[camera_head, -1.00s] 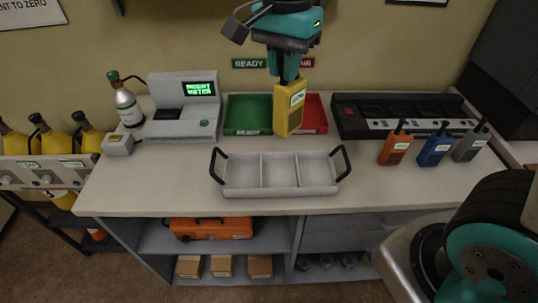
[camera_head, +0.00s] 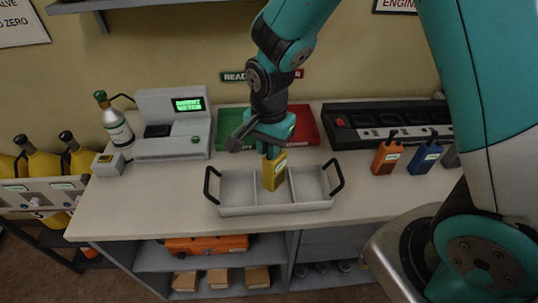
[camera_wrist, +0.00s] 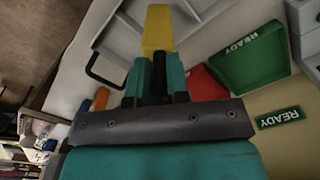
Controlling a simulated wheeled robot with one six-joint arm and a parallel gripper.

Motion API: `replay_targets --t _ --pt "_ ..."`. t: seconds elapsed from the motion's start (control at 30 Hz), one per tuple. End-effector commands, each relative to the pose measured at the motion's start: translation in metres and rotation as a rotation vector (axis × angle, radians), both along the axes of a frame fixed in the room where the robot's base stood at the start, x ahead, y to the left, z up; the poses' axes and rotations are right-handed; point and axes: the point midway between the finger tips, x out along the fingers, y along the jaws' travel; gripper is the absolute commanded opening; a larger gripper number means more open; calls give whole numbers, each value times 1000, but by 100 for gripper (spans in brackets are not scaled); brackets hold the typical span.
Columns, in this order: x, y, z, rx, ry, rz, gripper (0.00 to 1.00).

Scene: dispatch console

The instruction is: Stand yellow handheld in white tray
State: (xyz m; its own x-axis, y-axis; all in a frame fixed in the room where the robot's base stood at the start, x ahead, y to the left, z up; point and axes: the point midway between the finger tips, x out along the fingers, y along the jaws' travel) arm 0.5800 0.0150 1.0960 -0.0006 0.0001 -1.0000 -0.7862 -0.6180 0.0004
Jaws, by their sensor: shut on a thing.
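The yellow handheld (camera_head: 274,173) is upright in my gripper (camera_head: 272,152), which points down and is shut on its top. In the head view its lower end is at the middle compartment of the white tray (camera_head: 234,210). I cannot tell whether it touches the tray floor. The tray has three compartments and a black handle at each end; the left and right compartments look empty. In the wrist view the handheld (camera_wrist: 157,28) extends from between the gripper fingers (camera_wrist: 158,80), with part of the tray (camera_wrist: 118,32) behind it.
An orange handheld (camera_head: 387,156) and a blue handheld (camera_head: 424,158) stand right, before a charger rack (camera_head: 350,125). A grey console (camera_head: 172,145) and a bottle (camera_head: 117,126) stand left.

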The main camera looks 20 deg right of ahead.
Motion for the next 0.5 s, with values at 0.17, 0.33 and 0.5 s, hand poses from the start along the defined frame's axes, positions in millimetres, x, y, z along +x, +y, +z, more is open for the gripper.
replay_targets --t 0.17,0.33,0.5 --pt "-1 1 -24 -2 5 2 0" --pt "0 1 -38 -1 1 1 0" --pt "0 1 -38 0 0 1 0"
